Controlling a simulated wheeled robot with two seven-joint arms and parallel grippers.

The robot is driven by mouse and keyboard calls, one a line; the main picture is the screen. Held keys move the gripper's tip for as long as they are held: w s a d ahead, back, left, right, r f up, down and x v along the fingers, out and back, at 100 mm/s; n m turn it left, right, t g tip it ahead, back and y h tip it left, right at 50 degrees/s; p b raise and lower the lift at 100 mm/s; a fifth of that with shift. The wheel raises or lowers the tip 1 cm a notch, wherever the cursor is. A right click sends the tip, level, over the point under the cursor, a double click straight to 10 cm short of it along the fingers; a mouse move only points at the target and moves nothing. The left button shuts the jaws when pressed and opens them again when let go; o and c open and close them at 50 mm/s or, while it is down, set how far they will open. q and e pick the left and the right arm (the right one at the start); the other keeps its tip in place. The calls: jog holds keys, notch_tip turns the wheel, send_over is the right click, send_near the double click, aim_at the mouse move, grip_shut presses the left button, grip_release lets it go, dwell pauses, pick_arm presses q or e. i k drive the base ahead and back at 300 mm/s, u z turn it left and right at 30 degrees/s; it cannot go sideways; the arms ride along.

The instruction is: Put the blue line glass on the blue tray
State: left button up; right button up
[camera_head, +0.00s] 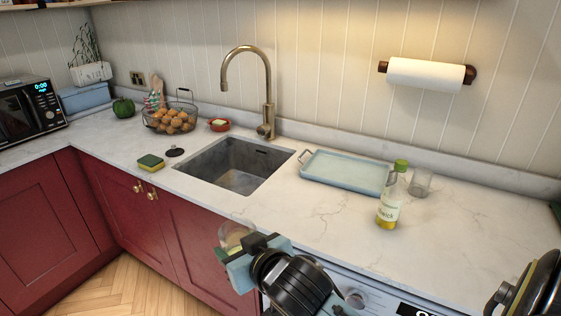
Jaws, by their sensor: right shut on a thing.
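The blue tray (345,172) lies on the counter right of the sink, with a metal handle at its left end, and looks empty. My right gripper (238,248) is in front of the counter's front edge, left of and nearer than the tray. It is shut on a clear glass (235,231); no blue line can be made out on it. Another clear glass (421,182) stands on the counter to the right of the tray. My left gripper is not in view.
The sink (238,166) and tall tap (265,95) are left of the tray. A dark object (535,290) fills the lower right corner. The counter in front of the tray is clear.

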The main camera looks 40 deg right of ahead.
aim_at(333, 178)
jog(key=u, duration=0.1)
jog(key=i, duration=0.95)
jog(key=z, duration=1.1)
jog(key=i, duration=0.65)
jog(key=z, duration=0.7)
